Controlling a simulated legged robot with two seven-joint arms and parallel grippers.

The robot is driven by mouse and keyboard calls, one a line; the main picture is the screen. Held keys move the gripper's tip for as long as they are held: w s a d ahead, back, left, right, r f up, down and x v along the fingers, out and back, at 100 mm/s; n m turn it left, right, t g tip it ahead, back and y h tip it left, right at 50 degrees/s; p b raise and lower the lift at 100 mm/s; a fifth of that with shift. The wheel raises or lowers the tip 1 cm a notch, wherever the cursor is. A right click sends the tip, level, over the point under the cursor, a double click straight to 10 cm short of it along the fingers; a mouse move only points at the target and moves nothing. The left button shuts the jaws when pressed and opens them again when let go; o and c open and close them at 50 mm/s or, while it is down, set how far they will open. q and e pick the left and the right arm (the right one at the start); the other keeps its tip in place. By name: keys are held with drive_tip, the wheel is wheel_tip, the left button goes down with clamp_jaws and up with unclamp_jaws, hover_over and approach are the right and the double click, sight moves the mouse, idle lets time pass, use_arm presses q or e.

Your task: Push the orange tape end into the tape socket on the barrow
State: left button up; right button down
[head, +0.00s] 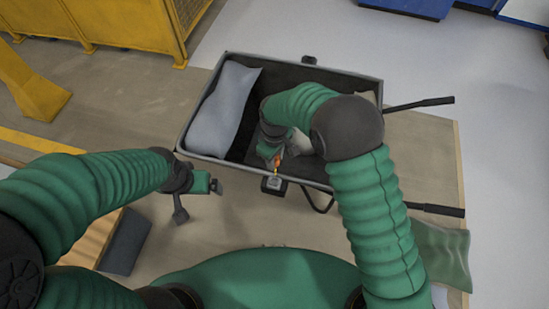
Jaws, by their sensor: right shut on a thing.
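The barrow (190,156) is a dark tray with a grey rim in the middle of the head view. My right gripper (276,160) reaches over its near side and is shut on the orange tape end (277,163). The tape socket (273,185) looks like a small dark box with a lighter top on the barrow's near rim. The tape end is just above it; whether they touch is too small to tell. My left gripper (199,200) is outside the near left corner, empty, its fingers spread apart.
A grey-blue sack (223,110) lies in the barrow's left end. Two dark handles (418,104) stick out to the right. A greenish sack (443,252) lies at lower right. A yellow cage (130,25) stands at upper left. The floor beyond the barrow is clear.

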drive_tip(key=shift+r+p, duration=2.8)
drive_tip(key=shift+r, duration=0.8)
